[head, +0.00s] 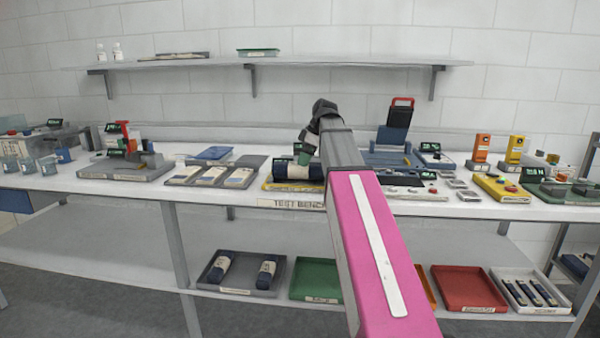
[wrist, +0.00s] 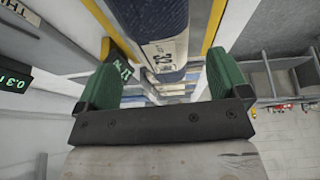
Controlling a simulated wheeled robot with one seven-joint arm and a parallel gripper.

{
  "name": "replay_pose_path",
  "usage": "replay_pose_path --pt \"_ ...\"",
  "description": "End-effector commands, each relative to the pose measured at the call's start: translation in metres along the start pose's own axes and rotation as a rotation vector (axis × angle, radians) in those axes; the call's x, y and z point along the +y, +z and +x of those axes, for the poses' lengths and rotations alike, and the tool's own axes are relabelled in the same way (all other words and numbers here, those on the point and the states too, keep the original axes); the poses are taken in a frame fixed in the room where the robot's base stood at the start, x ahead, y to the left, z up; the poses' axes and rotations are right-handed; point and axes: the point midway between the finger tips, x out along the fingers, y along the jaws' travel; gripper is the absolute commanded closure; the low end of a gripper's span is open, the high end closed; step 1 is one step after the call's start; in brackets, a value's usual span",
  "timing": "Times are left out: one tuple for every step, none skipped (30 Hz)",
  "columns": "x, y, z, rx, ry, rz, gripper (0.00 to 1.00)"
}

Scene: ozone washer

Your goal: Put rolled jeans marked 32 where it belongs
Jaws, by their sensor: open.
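The rolled jeans (wrist: 172,22) are a dark blue roll with a white label reading 32 in the wrist view. In the head view a dark roll (head: 290,171) lies on a yellow-edged holder (head: 283,187) on the test bench, partly behind my arm. My gripper (wrist: 166,85) has green fingers spread wide apart, with the labelled end of the roll showing between and beyond them. In the head view one green finger of my gripper (head: 305,153) shows just above the roll's right part. I cannot tell whether the fingers touch it.
On the lower shelf are a grey tray (head: 240,291) with two dark rolls, a green tray (head: 316,278), a red tray (head: 468,288) and a white tray (head: 548,307) with several dark rolls. A grey panel tray (head: 215,172) and a blue device (head: 390,150) flank the holder.

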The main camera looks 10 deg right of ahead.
Motion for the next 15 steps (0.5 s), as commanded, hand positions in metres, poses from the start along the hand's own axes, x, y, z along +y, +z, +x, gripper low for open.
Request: replay_pose_path --pt "-0.001 0.0 0.005 0.0 -0.001 0.0 0.06" --pt "-0.001 0.0 0.007 0.0 -0.001 0.0 0.06" --pt "-0.001 0.0 0.008 -0.001 0.0 0.0 0.06" --pt "-0.001 0.0 0.009 -0.001 0.0 0.0 0.06" --pt "-0.001 0.0 0.011 -0.001 0.0 0.0 0.06" --pt "-0.001 0.0 0.013 -0.001 0.0 0.0 0.06" --pt "-0.001 0.0 0.016 -0.001 -0.001 0.0 0.06" --pt "-0.001 0.0 0.019 -0.001 -0.001 0.0 0.06" --pt "-0.002 0.0 0.025 -0.001 -0.001 0.001 0.06" --pt "-0.002 0.0 0.029 -0.001 -0.001 0.001 0.06" --pt "-0.002 0.0 0.033 -0.001 -0.001 0.001 0.06" --pt "-0.003 0.0 0.039 -0.001 -0.002 0.001 0.06" --pt "-0.003 0.0 0.043 -0.001 -0.001 0.0 0.06" --pt "-0.003 0.0 0.047 -0.001 -0.001 0.0 0.06" --pt "-0.002 0.0 0.052 -0.001 -0.001 0.0 0.06"
